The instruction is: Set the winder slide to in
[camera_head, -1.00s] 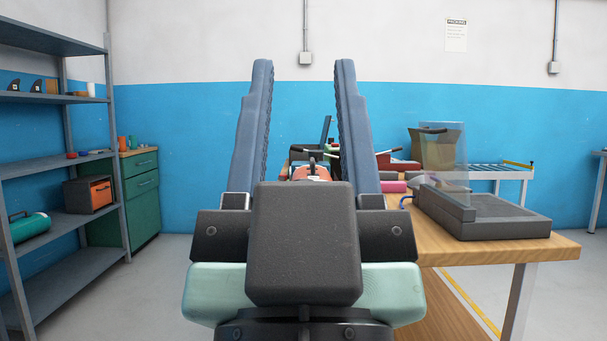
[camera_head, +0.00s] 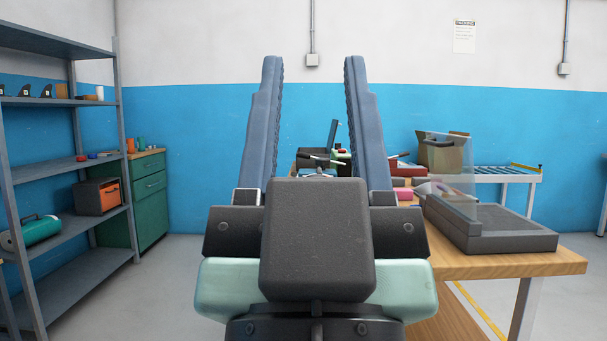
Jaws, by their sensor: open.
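My gripper (camera_head: 313,62) fills the middle of the head view. Its two long blue-grey fingers point up and stand wide apart, with nothing between their tips. I cannot make out a winder slide. A few small devices (camera_head: 318,162) on the far part of the workbench show between and beside the fingers, too small and too covered to identify. Much of the wooden workbench (camera_head: 500,266) is hidden behind my gripper.
A dark grey machine with a clear upright panel (camera_head: 495,228) stands on the bench's right end. A cardboard box (camera_head: 442,154) and a roller table (camera_head: 500,172) are behind it. Grey shelves (camera_head: 75,218) and a green cabinet (camera_head: 149,202) stand left, with open floor before the cabinet.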

